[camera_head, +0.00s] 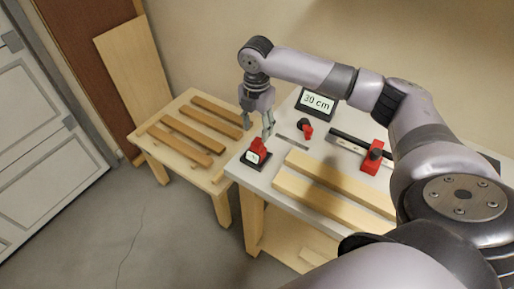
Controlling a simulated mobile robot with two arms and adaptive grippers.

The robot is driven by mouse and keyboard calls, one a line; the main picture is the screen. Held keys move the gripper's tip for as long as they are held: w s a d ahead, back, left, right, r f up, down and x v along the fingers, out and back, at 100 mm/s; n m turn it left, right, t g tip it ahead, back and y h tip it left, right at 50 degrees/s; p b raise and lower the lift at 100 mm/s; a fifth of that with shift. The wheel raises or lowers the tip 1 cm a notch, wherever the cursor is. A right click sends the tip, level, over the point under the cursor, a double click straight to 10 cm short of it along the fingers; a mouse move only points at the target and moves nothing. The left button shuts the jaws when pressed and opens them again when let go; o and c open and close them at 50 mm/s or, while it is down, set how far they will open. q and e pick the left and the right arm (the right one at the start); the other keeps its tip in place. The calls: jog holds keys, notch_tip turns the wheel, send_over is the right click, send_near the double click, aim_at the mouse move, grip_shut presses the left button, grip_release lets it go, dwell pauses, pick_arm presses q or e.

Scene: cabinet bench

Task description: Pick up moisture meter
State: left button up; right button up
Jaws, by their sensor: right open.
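A red device with a small white display, which looks like the moisture meter (254,156), sits on a dark base at the near left corner of the white-topped bench (233,168). My right gripper (257,128) points down just above and behind it, fingers apart and empty. One fingertip overlaps the top of the red device in the picture; I cannot tell whether they touch. My left gripper is not in view.
A red block (374,158) sits on a dark rail. Light boards (326,193) lie in front. A lower wooden table (152,148) with several brown slats stands left.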

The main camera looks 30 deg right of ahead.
aim_at(257, 142)
jog(key=shift+f, duration=0.85)
jog(key=shift+f+p, duration=0.55)
jog(key=shift+f, duration=0.05)
notch_tip(257, 142, down, 4)
jog(key=shift+r+p, duration=0.2)
jog(key=shift+p, duration=0.45)
jog(key=shift+a+f, duration=0.1)
jog(key=shift+f, duration=0.25)
jog(key=shift+c, duration=0.3)
jog(key=shift+s, duration=0.1)
grip_shut()
